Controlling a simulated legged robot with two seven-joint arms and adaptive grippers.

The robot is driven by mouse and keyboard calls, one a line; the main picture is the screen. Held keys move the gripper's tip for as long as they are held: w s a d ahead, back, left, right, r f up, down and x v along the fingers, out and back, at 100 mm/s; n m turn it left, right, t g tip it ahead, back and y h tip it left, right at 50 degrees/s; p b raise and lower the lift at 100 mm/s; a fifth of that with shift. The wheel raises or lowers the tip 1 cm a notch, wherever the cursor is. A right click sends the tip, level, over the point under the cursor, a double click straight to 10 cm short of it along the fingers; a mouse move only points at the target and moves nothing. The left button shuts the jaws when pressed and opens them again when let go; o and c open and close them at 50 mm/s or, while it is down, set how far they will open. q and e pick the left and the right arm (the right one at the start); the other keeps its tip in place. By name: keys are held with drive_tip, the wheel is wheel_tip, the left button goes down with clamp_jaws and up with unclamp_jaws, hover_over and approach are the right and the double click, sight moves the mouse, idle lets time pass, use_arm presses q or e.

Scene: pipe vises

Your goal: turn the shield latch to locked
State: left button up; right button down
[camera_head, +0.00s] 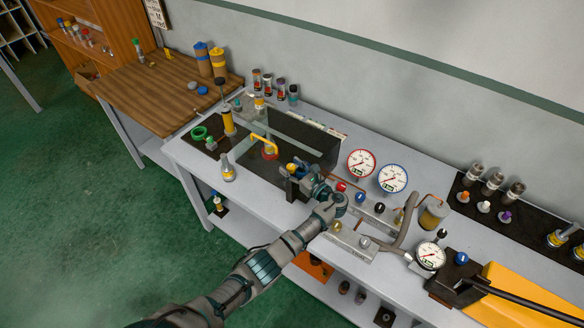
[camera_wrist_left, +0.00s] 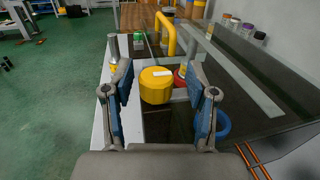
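A dark see-through shield panel (camera_head: 306,138) stands on the grey bench. My left gripper (camera_head: 293,174) is at its front right corner. In the left wrist view, my left gripper (camera_wrist_left: 165,88) is open, with its blue-padded fingers well apart. A round yellow knob with a small white label (camera_wrist_left: 155,88) shows between and beyond the fingertips, with a gap on each side. I cannot tell for sure whether this knob is the shield latch, or which way the latch is set. In the head view, the gripper hides most of this spot. My right gripper is not in view.
A bent yellow handle (camera_head: 263,143) stands left of my left gripper. A blue ring (camera_wrist_left: 222,123) lies close to the right finger.

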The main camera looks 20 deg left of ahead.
use_arm(q)
drive_tip(key=v, duration=1.2)
drive_tip(key=shift+f, duration=0.1)
drive_tip(key=shift+d, duration=0.1)
